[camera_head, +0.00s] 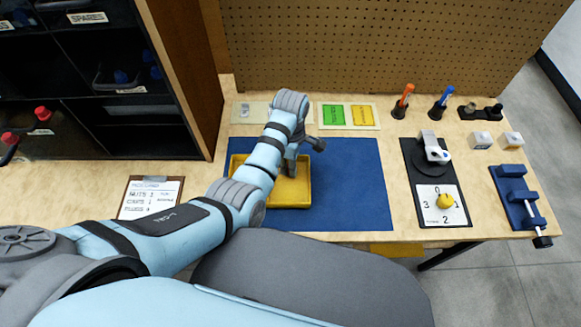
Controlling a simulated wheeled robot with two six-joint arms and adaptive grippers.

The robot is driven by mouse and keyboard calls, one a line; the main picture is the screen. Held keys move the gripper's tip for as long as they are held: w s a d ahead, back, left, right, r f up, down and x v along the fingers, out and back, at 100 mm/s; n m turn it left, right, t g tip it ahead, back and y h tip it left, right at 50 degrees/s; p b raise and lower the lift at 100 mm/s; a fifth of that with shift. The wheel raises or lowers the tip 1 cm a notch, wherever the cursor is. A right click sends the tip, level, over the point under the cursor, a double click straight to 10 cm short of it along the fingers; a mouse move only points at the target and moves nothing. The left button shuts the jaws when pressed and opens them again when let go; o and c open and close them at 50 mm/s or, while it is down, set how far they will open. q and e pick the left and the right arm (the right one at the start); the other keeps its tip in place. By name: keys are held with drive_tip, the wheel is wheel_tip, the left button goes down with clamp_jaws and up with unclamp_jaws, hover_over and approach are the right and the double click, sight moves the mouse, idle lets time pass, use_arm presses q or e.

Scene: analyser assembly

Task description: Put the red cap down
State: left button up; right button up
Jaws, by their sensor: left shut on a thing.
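My left gripper (291,168) points down over the yellow tray (302,200) on the blue mat, its fingers mostly hidden by my own wrist. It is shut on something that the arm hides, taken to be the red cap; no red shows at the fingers. Whether the held thing touches the tray cannot be told. Two other red-topped things, one (42,114) and another (9,138), sit in the shelf bins at the left. My right gripper is not in view.
The blue mat (350,190) is clear right of the tray. A black fixture with a dial card (430,212), a blue vise (520,200) and two pens in holders stand at the right. A clipboard (148,200) lies left. A pegboard closes the back.

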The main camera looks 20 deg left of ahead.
use_arm(q)
drive_tip(key=shift+f, duration=0.4)
drive_tip(key=o, duration=0.4)
wheel_tip(320, 180, up, 12)
drive_tip(key=p, duration=0.3)
drive_tip(key=shift+w+r, duration=0.1)
drive_tip(key=shift+r, duration=0.05)
drive_tip(key=shift+d, duration=0.1)
